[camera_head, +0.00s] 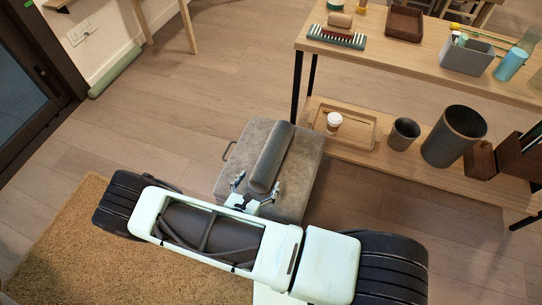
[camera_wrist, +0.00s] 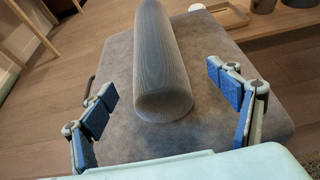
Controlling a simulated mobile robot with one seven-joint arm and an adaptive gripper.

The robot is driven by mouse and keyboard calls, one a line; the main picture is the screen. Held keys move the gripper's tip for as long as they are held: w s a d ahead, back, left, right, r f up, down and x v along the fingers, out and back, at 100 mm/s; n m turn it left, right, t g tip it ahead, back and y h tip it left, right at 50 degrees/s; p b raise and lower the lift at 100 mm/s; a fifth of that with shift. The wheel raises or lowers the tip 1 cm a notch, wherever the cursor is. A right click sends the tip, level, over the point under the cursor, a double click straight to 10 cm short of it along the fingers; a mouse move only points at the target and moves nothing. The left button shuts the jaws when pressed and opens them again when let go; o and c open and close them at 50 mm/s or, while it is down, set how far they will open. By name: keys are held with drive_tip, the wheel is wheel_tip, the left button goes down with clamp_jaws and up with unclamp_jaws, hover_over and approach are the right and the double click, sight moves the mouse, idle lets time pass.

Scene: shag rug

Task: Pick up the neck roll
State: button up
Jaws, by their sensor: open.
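The neck roll is a grey ribbed cylinder (camera_head: 271,156) lying on top of a grey padded ottoman (camera_head: 306,165). In the wrist view the neck roll (camera_wrist: 160,70) runs away from me, with its round near end facing the camera. My gripper (camera_head: 255,186) is at the near end of the roll, above the ottoman. In the wrist view its blue-padded fingers (camera_wrist: 166,92) are spread wide, one to each side of the roll's near end, with gaps on both sides. Nothing is held. The fingertips do not visibly touch the roll.
A wooden shelf table (camera_head: 400,55) stands at the right, with bins, a cup and a tray on its lower shelf. A shaggy tan rug (camera_head: 60,245) lies at the lower left. Wood floor (camera_head: 190,100) is clear behind and left of the ottoman.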

sight(264, 173)
drive_tip(key=x, duration=0.5)
drive_tip(key=shift+w+f+b, duration=0.15)
drive_tip(key=shift+b, duration=0.25)
drive_tip(key=shift+a+b+x, duration=0.15)
drive_tip(key=shift+b+x, duration=0.15)
drive_tip(key=shift+x, duration=1.05)
drive_tip(key=shift+a+b+x, duration=0.1)
drive_tip(key=shift+b+x, duration=0.2)
drive_tip(key=shift+x, duration=1.05)
drive_tip(key=shift+w, duration=0.1)
drive_tip(key=c, duration=1.4)
